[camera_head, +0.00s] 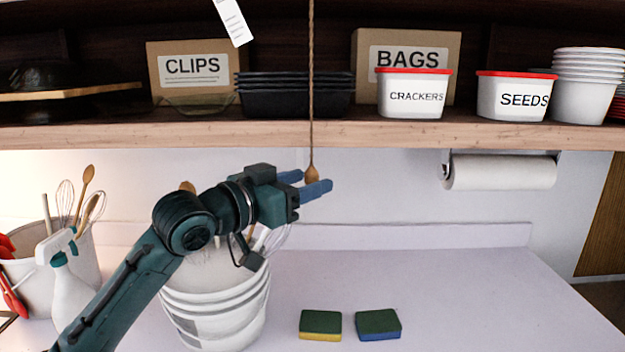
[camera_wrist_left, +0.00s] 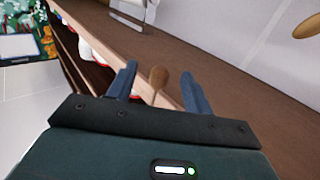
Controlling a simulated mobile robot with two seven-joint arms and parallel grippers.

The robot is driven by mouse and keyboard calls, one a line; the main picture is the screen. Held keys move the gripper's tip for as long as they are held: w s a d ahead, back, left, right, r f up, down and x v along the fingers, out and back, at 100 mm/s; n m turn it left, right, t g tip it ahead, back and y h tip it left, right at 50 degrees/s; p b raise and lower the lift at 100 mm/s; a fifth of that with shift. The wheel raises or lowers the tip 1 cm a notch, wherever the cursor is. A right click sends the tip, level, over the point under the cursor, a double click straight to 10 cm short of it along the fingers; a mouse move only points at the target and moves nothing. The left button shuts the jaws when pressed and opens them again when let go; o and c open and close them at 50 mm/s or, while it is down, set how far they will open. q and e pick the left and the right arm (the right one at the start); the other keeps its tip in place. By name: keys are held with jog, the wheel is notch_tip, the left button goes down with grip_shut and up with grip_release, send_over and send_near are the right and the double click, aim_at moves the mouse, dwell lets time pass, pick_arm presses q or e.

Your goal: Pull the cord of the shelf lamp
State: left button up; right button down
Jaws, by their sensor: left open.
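The lamp cord (camera_head: 311,90) is a thin brown rope hanging from above, in front of the shelf, in the head view. A wooden knob (camera_head: 312,175) is at its lower end, below the shelf edge. My left gripper (camera_head: 309,182) is open, with its blue fingers at the knob. In the left wrist view the knob (camera_wrist_left: 158,79) shows between the two open fingers of the gripper (camera_wrist_left: 161,88), with gaps on both sides. The lamp itself is not in view. My right gripper is not in view.
The wooden shelf (camera_head: 400,132) holds boxes, black trays, tubs and bowls. Below are a stack of white buckets (camera_head: 225,305), a spray bottle (camera_head: 68,285), two sponges (camera_head: 320,324) and a paper roll (camera_head: 500,172). A white tag (camera_head: 233,20) hangs at the top. The right counter is clear.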

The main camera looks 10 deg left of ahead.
pick_arm(q)
jog(key=shift+o, duration=0.2)
dwell(0.4)
jog(key=v, duration=0.8)
jog(key=shift+b, duration=0.35)
